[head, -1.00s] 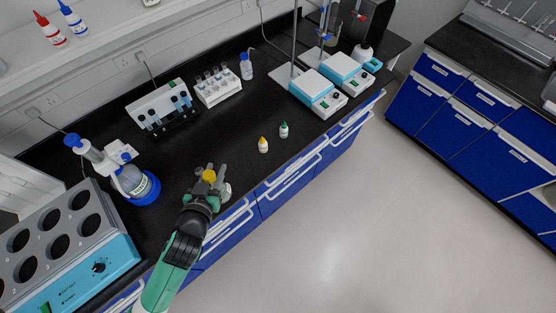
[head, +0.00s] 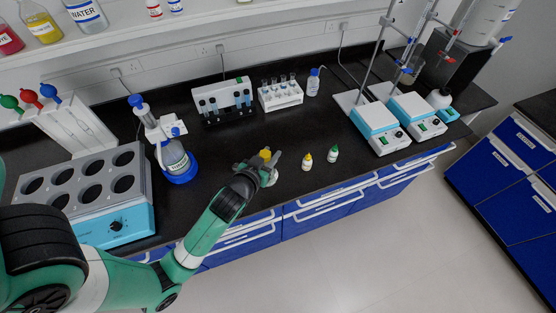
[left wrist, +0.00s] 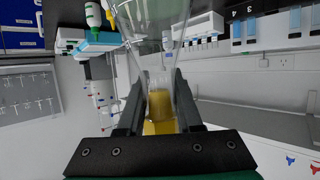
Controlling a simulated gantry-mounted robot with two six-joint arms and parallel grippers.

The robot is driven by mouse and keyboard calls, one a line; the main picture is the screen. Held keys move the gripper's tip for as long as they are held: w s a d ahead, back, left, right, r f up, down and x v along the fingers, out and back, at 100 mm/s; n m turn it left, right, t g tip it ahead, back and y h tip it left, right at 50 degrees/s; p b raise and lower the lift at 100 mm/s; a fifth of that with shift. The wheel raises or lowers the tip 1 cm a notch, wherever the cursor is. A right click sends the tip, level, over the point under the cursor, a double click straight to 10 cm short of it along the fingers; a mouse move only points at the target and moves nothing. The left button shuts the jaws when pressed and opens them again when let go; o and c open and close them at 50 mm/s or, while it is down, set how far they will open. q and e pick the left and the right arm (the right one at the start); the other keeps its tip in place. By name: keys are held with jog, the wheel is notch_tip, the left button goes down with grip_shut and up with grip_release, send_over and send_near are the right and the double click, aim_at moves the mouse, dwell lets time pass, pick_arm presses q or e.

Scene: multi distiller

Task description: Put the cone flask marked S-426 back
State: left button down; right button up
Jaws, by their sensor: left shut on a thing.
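The mark S-426 cannot be read in these frames. My right gripper is not in view.
Yellow-capped (head: 307,162) and green-capped (head: 333,154) bottles stand just right of the gripper. Two stirrers (head: 375,120) with stands are farther right. A tube rack (head: 281,93) is behind.

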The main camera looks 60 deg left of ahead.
pick_arm(q)
jog(key=shift+w+a+f+b, duration=0.65)
jog(key=shift+w+a+f, duration=0.35)
jog(key=shift+f, duration=0.75)
jog(key=shift+w+a+f+b, duration=0.7)
jog(key=shift+w+a+f, duration=0.25)
jog(key=shift+f, duration=0.75)
jog(key=shift+w+a+f+b, duration=0.65)
jog(key=shift+w+a+f, duration=0.3)
jog(key=shift+f, duration=0.8)
jog(key=shift+a, duration=0.1)
jog(key=shift+f, duration=0.1)
jog(key=c, duration=0.6)
grip_release()
